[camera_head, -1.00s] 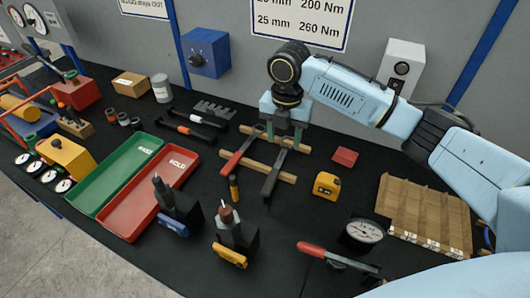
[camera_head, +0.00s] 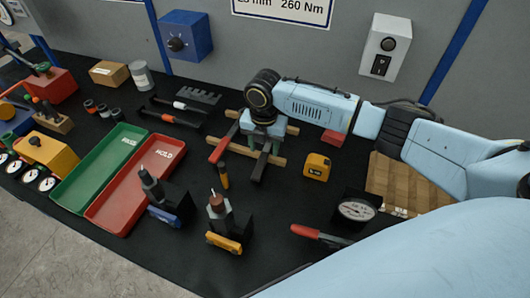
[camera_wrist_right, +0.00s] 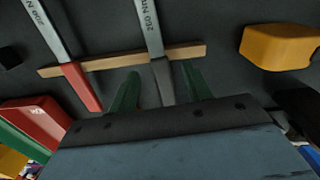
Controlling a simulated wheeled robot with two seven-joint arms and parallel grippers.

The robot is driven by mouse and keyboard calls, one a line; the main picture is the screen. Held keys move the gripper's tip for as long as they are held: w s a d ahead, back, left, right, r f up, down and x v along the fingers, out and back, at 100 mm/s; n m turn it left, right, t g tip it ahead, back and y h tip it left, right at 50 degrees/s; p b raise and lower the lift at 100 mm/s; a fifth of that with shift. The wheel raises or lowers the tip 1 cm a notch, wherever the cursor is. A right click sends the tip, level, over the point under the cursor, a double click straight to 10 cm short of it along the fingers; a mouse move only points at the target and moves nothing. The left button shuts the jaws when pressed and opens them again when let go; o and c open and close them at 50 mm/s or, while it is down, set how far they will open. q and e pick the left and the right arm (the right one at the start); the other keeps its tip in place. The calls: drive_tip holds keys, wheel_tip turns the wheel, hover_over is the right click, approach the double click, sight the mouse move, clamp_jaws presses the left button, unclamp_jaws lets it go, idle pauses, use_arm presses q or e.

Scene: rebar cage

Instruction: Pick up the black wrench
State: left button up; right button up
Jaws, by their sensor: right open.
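The black wrench (camera_head: 259,168) lies across two wooden strips (camera_head: 248,151), its upper part hidden under my right gripper (camera_head: 265,146). In the right wrist view its grey shaft and black handle (camera_wrist_right: 163,82) run between the green fingers of my right gripper (camera_wrist_right: 160,75). The fingers are apart, one on each side of the handle, with gaps visible. A red-handled wrench (camera_head: 222,146) lies to the left on the same strips and also shows in the right wrist view (camera_wrist_right: 82,86). My left gripper is not in view.
A yellow tape measure (camera_head: 317,166) and a red block (camera_head: 333,137) are to the right. A small orange-and-black cylinder (camera_head: 224,176) stands near the wrenches. Red (camera_head: 108,218) and green trays lie left. A dial gauge (camera_head: 356,210) stands in front right.

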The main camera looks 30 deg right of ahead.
wheel_tip(320, 180, down, 2)
clamp_jaws()
idle(0.4)
drive_tip(key=shift+r, duration=0.1)
